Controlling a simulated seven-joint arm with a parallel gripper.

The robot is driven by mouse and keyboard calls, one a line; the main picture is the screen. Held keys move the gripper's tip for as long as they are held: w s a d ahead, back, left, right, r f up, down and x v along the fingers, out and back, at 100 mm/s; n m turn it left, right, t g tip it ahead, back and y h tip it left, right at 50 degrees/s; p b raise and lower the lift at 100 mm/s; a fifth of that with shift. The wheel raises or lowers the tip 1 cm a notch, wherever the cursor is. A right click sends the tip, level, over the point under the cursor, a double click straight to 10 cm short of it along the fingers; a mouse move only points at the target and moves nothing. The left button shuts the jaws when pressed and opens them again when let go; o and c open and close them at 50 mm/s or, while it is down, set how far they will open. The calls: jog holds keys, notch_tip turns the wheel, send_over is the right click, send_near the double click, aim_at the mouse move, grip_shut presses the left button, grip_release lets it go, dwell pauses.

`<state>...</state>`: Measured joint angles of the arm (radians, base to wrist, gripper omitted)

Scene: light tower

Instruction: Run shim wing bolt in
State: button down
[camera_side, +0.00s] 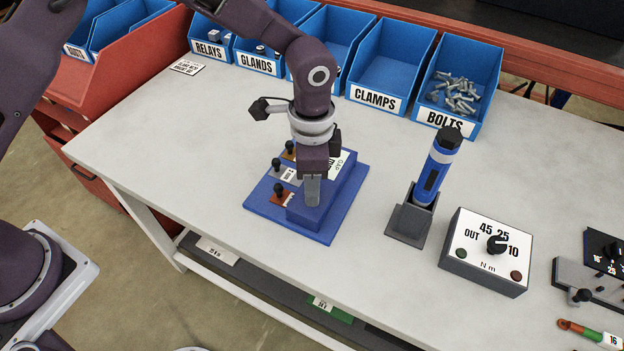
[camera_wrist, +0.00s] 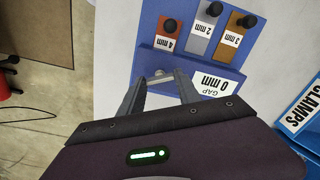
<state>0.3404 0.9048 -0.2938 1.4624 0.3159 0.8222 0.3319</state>
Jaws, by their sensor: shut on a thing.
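The blue shim fixture (camera_side: 328,228) sits on the bench; its raised block also shows in the wrist view (camera_wrist: 148,56). My gripper (camera_side: 312,200) points down at the block's near end. In the wrist view its fingertips (camera_wrist: 160,80) close around a small grey piece (camera_wrist: 161,75), which looks like the wing bolt; mostly hidden, its depth cannot be told. A label reading "GAP 0 mm" (camera_wrist: 212,83) is on the block.
A blue driver stands in a grey holder (camera_side: 408,222) right of the fixture. A torque dial box (camera_side: 485,265) is beyond it. Blue bins line the back, including CLAMPS (camera_side: 385,65) and BOLTS (camera_side: 450,118). The bench left of the fixture (camera_side: 180,140) is mostly clear.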

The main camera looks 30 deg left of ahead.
jog(key=m, duration=0.5)
jog(key=shift+w+r+m, duration=0.1)
jog(key=shift+r+m, duration=0.05)
jog(key=shift+m, duration=0.15)
jog(key=m, duration=1.1)
jog(key=shift+m, duration=0.3)
jog(key=m, duration=0.5)
jog(key=shift+m, duration=0.4)
jog(key=c, duration=0.8)
grip_release()
jog(key=shift+c, duration=0.2)
